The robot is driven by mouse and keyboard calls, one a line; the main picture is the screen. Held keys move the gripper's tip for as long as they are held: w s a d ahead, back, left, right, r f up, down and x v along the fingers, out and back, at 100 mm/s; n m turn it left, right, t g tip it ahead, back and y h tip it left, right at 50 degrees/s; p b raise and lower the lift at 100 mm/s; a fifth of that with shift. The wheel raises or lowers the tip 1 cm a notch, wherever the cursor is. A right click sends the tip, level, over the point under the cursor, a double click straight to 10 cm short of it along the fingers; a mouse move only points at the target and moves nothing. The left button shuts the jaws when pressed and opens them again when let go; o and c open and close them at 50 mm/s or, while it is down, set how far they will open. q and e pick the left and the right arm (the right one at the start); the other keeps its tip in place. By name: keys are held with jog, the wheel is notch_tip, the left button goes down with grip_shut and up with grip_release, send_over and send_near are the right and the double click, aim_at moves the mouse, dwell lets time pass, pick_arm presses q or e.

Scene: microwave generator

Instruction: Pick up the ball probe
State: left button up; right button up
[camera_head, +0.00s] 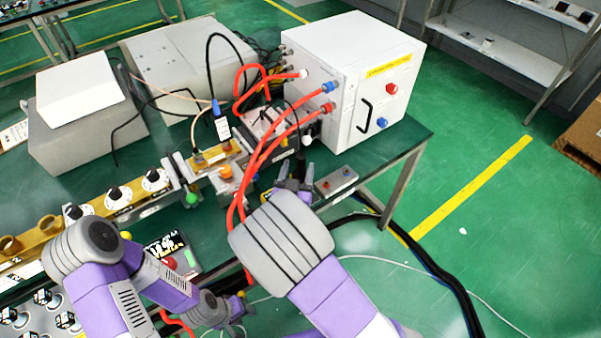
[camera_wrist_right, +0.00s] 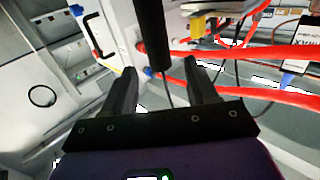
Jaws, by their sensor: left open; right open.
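A dark upright rod with a pale ball-like end, which looks like the ball probe (camera_head: 301,163), stands in front of the white box in the head view. A black cylinder, apparently the same probe (camera_wrist_right: 153,35), shows upright just beyond the right fingertips in the right wrist view. My right gripper (camera_head: 296,182) is open, close to the probe, its fingers (camera_wrist_right: 158,75) apart with the cylinder lined up between them. I cannot tell whether they touch it. My left gripper (camera_head: 232,312) is open and empty, low near the table's front edge.
The white box (camera_head: 350,75) with red cables (camera_head: 262,165) stands behind the right gripper. The cables run close by its left side. A small grey box (camera_head: 335,182) lies to its right. A waveguide bench (camera_head: 130,200) with knobs lies left.

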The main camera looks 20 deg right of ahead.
aim_at(300, 162)
jog(key=b+x, duration=0.1)
jog(key=x, duration=0.4)
jog(key=shift+f, duration=0.1)
grip_shut()
